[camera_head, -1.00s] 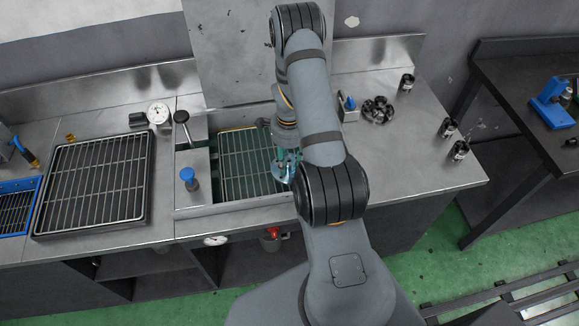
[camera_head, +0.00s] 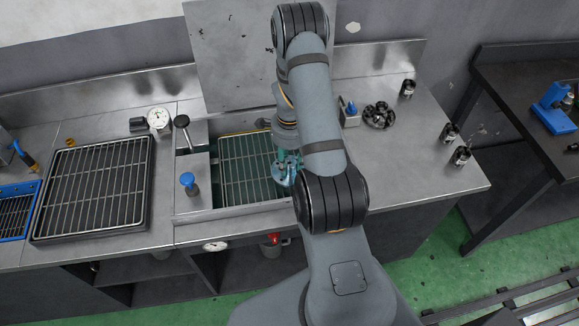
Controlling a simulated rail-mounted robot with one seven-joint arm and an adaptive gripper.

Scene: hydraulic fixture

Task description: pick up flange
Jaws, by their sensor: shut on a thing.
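My gripper (camera_head: 287,168) hangs over the right part of the sunken tank, partly hidden behind my own arm. Its fingers are shut on a small bluish metal piece, which looks like the flange (camera_head: 285,178). The piece is small and partly covered, so its exact shape and whether it touches the grate cannot be told. The tank's grate (camera_head: 240,170) lies below and to the left of it.
A blue-knobbed valve (camera_head: 188,181) and a black-knobbed lever (camera_head: 182,121) stand left of the tank. A dark lobed round part (camera_head: 379,115) and black cylinders (camera_head: 461,155) sit on the right bench. A slatted tray (camera_head: 92,185) lies left.

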